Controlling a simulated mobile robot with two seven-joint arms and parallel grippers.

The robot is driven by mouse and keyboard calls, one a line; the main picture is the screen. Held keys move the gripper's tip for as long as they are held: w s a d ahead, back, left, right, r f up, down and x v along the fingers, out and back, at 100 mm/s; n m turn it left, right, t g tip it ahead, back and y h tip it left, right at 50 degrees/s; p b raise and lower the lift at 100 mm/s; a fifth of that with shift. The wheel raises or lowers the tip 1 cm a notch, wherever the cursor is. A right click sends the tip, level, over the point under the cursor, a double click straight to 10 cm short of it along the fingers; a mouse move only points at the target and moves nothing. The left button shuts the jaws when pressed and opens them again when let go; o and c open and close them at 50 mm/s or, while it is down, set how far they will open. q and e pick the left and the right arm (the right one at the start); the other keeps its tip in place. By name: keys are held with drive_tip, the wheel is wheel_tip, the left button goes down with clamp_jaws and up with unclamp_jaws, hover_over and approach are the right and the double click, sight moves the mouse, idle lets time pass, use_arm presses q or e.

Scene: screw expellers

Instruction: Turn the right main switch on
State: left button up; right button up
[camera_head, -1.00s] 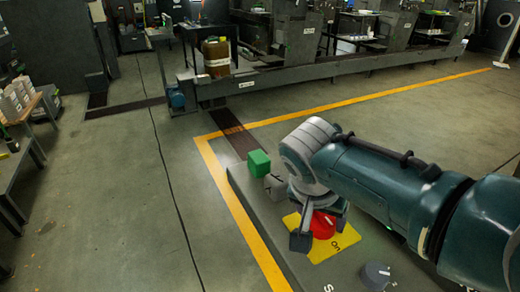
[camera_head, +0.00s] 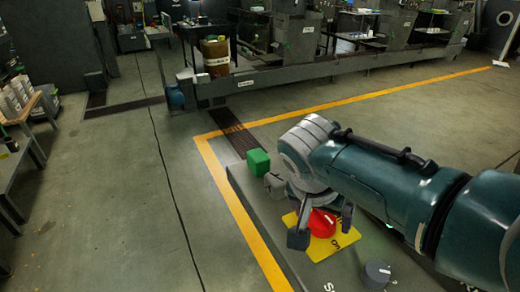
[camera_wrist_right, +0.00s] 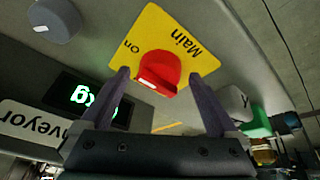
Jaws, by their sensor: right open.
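The main switch is a red knob (camera_head: 321,222) on a yellow plate (camera_head: 318,249) on the grey panel top. In the right wrist view the red knob (camera_wrist_right: 158,72) sits on the yellow plate (camera_wrist_right: 150,35), which reads "Main" and "On". My right gripper (camera_head: 322,229) is open over the knob, with one finger on each side of it. In the right wrist view the gripper (camera_wrist_right: 159,75) has its fingertips apart, with gaps to the knob. Whether the fingertips touch the plate cannot be told. My left gripper is not in view.
A grey round knob (camera_head: 376,274) stands on the panel nearer me. A green block (camera_head: 258,162) and a grey switch (camera_head: 274,183) are at the panel's far end. A lit green display (camera_wrist_right: 88,97) shows in the wrist view. Open floor lies left of the panel.

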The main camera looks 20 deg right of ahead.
drive_tip(key=p+v, duration=0.3)
drive_tip(key=v, duration=0.7)
drive_tip(key=shift+d, duration=0.1)
